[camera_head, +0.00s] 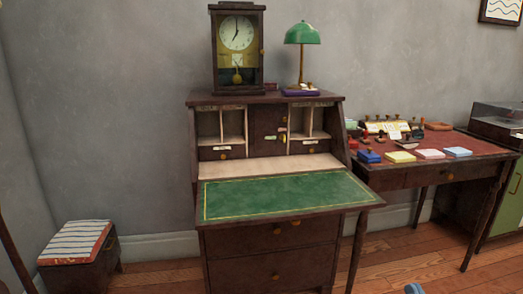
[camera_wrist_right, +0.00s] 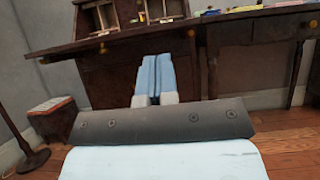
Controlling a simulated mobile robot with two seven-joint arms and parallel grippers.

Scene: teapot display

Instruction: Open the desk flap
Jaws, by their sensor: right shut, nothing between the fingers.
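The desk flap (camera_head: 285,196) is folded down and lies about level in front of the writing desk (camera_head: 265,262). Its green inset with a gold border faces up, and the compartments behind it are exposed. In the right wrist view the flap's dark edge (camera_wrist_right: 100,45) runs across the upper part, beyond my fingers. My right gripper (camera_wrist_right: 153,62) is shut and empty, its pale blue fingers together and apart from the flap as far as I can tell. In the head view only a blue bit of it (camera_head: 413,289) shows at the bottom edge. My left gripper is out of view.
A clock (camera_head: 237,75) and a green lamp (camera_head: 301,35) stand on the desk. A side table (camera_head: 400,175) with stamps and coloured pads stands at the right. A low box with a striped top (camera_head: 75,243) is at the left. Wooden floor (camera_head: 400,270) is clear in front.

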